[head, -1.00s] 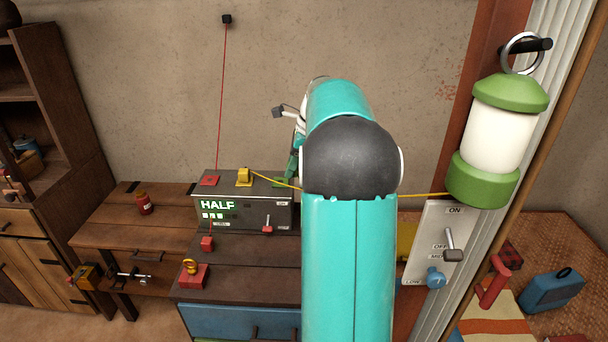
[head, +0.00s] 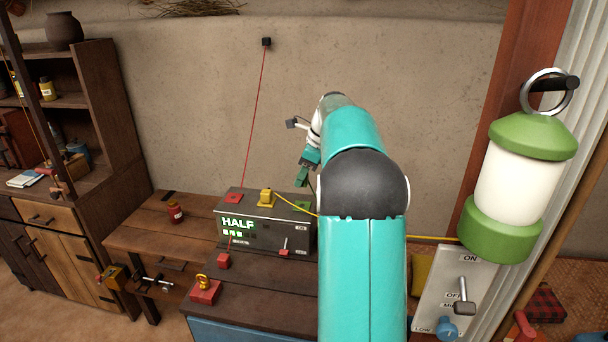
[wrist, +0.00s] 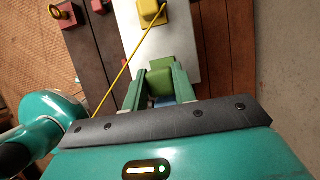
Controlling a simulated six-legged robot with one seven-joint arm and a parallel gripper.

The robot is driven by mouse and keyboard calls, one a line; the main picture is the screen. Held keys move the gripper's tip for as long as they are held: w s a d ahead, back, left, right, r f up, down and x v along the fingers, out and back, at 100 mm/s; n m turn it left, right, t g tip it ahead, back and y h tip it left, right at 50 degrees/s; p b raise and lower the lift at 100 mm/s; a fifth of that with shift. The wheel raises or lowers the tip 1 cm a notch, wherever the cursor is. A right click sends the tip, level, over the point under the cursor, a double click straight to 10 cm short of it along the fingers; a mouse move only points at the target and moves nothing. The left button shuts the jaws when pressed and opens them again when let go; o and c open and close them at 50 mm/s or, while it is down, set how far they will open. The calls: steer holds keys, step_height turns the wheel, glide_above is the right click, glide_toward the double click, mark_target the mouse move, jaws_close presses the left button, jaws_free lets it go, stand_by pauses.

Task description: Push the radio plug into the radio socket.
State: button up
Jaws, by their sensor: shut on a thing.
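My gripper (head: 303,181) is shut on a green block (wrist: 161,82), which I take to be the radio plug, gripped between its two green fingers in the wrist view. In the head view my gripper is above the right back part of the dark box marked HALF (head: 264,229). A green patch (head: 302,207), which looks like the matching socket, lies on the box top just below my gripper. A gap shows between them. In the wrist view the plug and fingers hide what lies under them. A bluish thing (wrist: 164,102) shows between the fingers.
A yellow plug (head: 266,198) stands on the box beside the green patch; its yellow cable runs right, to the green lantern (head: 517,190), and crosses near my gripper in the wrist view. A red cable (head: 256,105) runs from the wall to the red socket. The wall stands close behind.

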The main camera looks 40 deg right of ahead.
mark_target(297, 205)
steer(key=shift+a+f, duration=0.15)
steer(key=shift+f, duration=2.65)
steer(key=shift+f, duration=0.6)
steer(key=o, duration=1)
steer(key=v, duration=1.4)
